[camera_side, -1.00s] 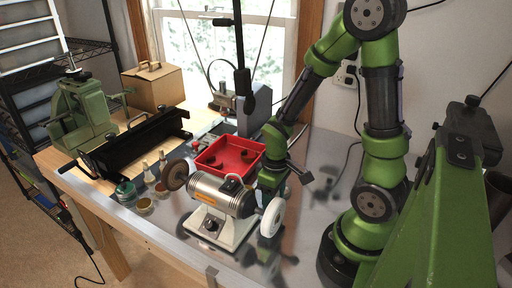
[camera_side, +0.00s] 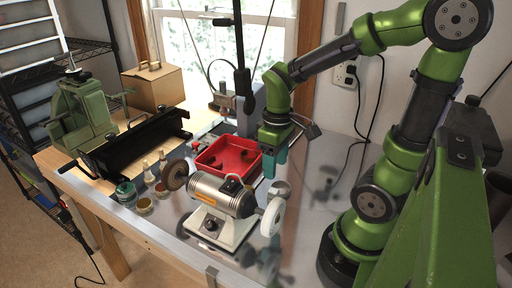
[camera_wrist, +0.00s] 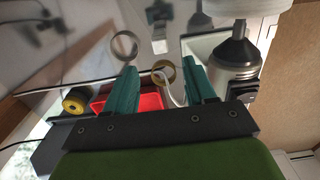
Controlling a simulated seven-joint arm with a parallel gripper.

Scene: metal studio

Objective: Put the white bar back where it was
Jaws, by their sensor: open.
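I cannot make out a white bar in either view. My gripper (camera_side: 271,172) is above the bench, just right of the red tray (camera_side: 212,151) and behind the bench grinder (camera_side: 222,197). It points down. In the wrist view, its two teal fingers (camera_wrist: 161,68) are apart, with no held object visible between them. A brass-coloured ring (camera_wrist: 165,66) and a greyer ring (camera_wrist: 125,45) show beyond the fingertips. The fingers partly hide the red tray in this view.
The grinder's white wheel (camera_side: 272,217) stands in front of my gripper. A silver round object (camera_side: 281,187) is on the bench beside it. A black folding tool (camera_side: 133,143) and green press (camera_side: 82,112) stand at left. The bench right of the grinder is mostly clear.

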